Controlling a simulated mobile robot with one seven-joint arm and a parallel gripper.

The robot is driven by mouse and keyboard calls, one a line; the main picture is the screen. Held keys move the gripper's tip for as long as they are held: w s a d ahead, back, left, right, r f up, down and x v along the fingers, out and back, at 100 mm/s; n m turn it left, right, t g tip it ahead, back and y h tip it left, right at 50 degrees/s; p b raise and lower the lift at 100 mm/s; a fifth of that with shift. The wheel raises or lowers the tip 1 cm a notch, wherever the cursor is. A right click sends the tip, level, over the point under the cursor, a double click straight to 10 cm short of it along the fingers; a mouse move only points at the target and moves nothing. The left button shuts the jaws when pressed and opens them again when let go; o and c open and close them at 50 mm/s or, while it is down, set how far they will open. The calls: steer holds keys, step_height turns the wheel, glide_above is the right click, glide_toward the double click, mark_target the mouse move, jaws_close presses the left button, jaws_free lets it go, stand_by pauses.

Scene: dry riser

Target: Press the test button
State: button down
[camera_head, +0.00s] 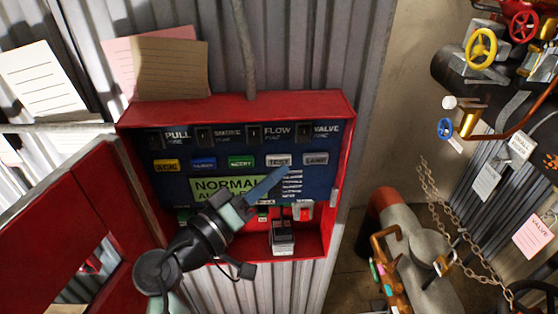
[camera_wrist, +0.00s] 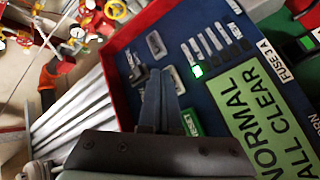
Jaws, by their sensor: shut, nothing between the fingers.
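The test button (camera_head: 279,160) is a grey, labelled rectangle in the button row of the blue panel, between a green button and the grey lamp button. My gripper (camera_head: 284,171) is shut and empty, with its blue-grey fingertips just below the test button in the head view. In the wrist view, the shut fingers (camera_wrist: 160,75) reach in beside a grey button (camera_wrist: 176,80), seemingly the test button, and partly cover it. I cannot tell whether the tips touch it.
The panel sits in a red box (camera_head: 347,160) with its red door (camera_head: 60,235) open at left. The green display (camera_head: 225,186) reads NORMAL. The lamp button (camera_head: 315,159) is at right. Pipes and valves (camera_head: 481,48) stand further right.

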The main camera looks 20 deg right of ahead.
steer(key=shift+w+f+b, duration=0.1)
steer(key=shift+w+b, duration=0.05)
steer(key=shift+b, duration=0.15)
steer(key=shift+w, duration=0.25)
steer(key=shift+w+d+b, duration=0.15)
steer(key=shift+w+b, duration=0.35)
steer(key=shift+b, duration=0.15)
stand_by(0.5)
steer(key=shift+s, duration=0.1)
steer(key=shift+s+a, duration=0.2)
steer(key=shift+s, duration=0.65)
steer(key=s, duration=0.2)
steer(key=s+a+p, duration=0.1)
steer(key=s, duration=0.1)
steer(key=shift+s, duration=0.4)
stand_by(0.5)
